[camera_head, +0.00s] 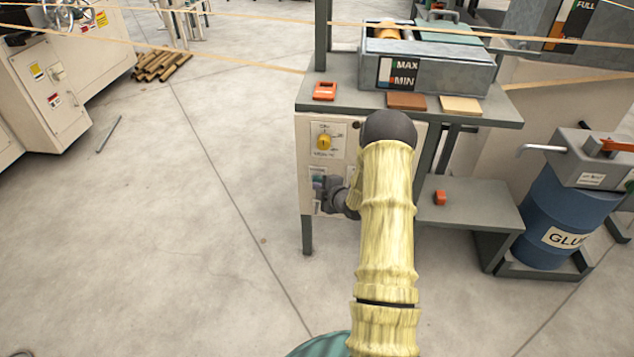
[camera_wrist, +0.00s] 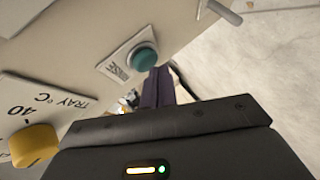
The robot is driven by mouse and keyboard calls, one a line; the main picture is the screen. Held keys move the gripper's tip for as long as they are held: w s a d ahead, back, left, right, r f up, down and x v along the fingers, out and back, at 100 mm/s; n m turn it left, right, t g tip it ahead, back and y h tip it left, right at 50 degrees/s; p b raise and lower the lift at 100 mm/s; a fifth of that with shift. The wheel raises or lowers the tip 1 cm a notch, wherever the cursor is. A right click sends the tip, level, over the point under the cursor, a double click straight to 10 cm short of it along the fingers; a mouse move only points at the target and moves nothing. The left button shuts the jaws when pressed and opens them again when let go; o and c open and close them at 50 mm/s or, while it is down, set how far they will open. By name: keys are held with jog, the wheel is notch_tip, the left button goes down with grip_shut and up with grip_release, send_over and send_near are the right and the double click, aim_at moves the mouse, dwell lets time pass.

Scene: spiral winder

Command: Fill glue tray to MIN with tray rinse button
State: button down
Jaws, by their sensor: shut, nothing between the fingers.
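The glue tray (camera_head: 465,80) is a grey metal trough with a roller in it, on the bench top. Its front gauge (camera_head: 398,74) reads MAX above MIN; its exact level is too small to tell. In the wrist view the teal round button (camera_wrist: 143,60), on a plate lettered RINSE, is on the pale panel. My gripper (camera_wrist: 158,85) is shut and empty, its dark fingertips just below and right of the button in the picture; contact cannot be told. In the head view my arm and wrist hide the button.
A yellow tray temperature knob (camera_wrist: 33,145) is near my gripper; it also shows in the head view (camera_head: 324,142). A blue glue drum (camera_head: 560,215) with a pump stands at right. Paper strips (camera_head: 230,63) cross above the bench.

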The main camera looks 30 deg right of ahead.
jog(key=shift+w+d, duration=0.3)
jog(key=shift+w, duration=0.05)
dwell(2.2)
jog(key=shift+a, duration=0.1)
dwell(0.4)
jog(key=shift+s+a, duration=0.4)
jog(key=shift+s, duration=0.3)
jog(key=s+a, duration=0.1)
jog(key=s, duration=0.1)
jog(key=s+a, duration=0.2)
jog(key=shift+s, duration=0.1)
dwell(0.3)
dwell(1.1)
